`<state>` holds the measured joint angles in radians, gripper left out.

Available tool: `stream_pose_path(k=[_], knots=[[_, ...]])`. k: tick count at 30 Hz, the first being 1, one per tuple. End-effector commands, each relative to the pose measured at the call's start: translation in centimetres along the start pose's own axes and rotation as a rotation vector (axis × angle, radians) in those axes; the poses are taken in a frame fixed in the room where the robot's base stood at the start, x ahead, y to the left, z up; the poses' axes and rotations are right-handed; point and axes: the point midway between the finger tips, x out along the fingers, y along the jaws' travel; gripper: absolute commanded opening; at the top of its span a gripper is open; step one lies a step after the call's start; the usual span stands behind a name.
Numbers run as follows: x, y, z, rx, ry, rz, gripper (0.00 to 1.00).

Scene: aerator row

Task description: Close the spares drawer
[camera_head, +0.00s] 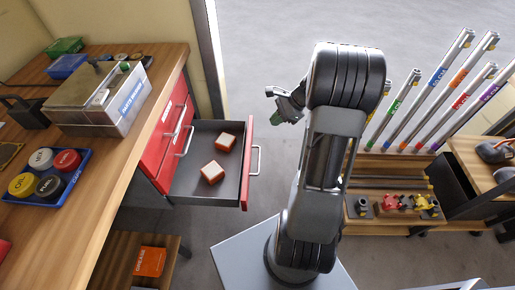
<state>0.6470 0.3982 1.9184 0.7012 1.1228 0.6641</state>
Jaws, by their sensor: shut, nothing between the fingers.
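The spares drawer (246,183) has a red front and grey inside. It stands pulled out to the right from the cabinet under the wooden bench. Two small orange-and-white boxes lie in it, one nearer (212,172) and one farther back (225,142). Its pale handle (257,160) is on the outer face. My gripper (272,92) is shut and empty, up and to the right of the drawer front in the picture, apart from the handle. My arm stands to the right of the drawer.
The wooden bench (95,225) at left carries a grey case (100,95) and a blue tray (45,178) of coloured caps. An orange box (150,262) sits on a low shelf. A rack of labelled tubes (430,85) stands at right. Open floor (270,40) lies behind.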

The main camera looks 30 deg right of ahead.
Motion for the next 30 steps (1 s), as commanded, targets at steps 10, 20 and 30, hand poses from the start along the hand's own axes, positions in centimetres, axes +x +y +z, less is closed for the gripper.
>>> stream_pose_path(k=[10, 20, 30], knots=[[3.7, -0.8, -8.4, 0.329, -0.129, -0.093, 0.00], [9.2, -1.4, -8.0, 0.336, -0.134, -0.091, 0.00], [13.9, -2.4, -6.2, 0.332, -0.131, -0.094, 0.00]])
